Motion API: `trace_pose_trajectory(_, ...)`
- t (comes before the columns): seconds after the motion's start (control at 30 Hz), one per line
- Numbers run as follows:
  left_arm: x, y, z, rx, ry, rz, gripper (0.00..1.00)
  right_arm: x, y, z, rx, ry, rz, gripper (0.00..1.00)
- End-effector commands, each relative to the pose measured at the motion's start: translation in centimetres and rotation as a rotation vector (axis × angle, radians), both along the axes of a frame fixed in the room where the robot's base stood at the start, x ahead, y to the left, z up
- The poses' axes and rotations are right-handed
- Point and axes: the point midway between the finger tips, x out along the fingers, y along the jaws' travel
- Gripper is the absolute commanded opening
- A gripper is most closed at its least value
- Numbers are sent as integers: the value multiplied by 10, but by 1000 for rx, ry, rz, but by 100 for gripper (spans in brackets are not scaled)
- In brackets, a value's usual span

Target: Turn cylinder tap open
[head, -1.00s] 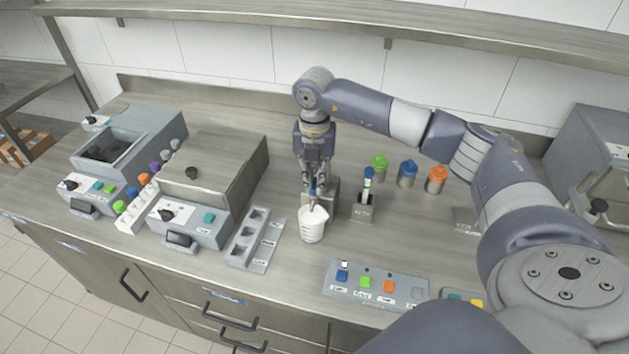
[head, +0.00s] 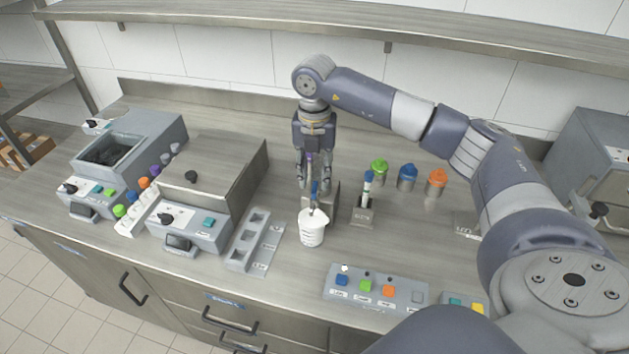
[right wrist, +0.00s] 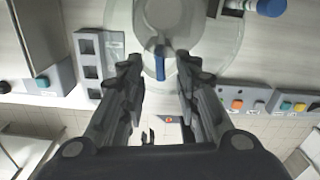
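The tap's blue handle (head: 314,187) sits on a small grey stand behind the white cup (head: 312,231). My right gripper (head: 313,186) points down at the tap with its fingers apart. In the right wrist view the blue handle (right wrist: 160,66) lies between the two open fingers (right wrist: 160,72), with a visible gap on each side. The cup stands upright in front of the tap, and the gripper hides part of the stand. My left gripper is not in view.
A holder with a blue-topped vial (head: 364,207) stands close on the right. Green, blue and orange capped jars (head: 407,178) are behind it. A button panel (head: 373,289) is in front, and a grey slotted tray (head: 255,242) is left of the cup.

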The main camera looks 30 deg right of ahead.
Motion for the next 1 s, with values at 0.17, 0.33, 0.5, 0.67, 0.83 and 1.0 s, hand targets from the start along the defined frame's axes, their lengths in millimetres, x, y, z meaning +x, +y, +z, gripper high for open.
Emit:
trace_pose_trajectory(0.17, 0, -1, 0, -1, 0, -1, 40, 1, 0, 42, 0, -6, 1, 30)
trace_pose_trajectory(0.33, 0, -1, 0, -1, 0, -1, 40, 1, 0, 71, 1, -3, 1, 30)
trace_pose_trajectory(0.5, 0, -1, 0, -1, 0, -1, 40, 1, 0, 85, -1, -2, 0, 30)
trace_pose_trajectory(0.67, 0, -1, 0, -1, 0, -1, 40, 0, 0, 88, 0, -1, 0, 30)
trace_pose_trajectory(0.83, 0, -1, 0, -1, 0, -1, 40, 0, 0, 88, 0, -1, 0, 30)
trace_pose_trajectory(1.0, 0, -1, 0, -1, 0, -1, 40, 0, 0, 88, 0, -1, 0, 30)
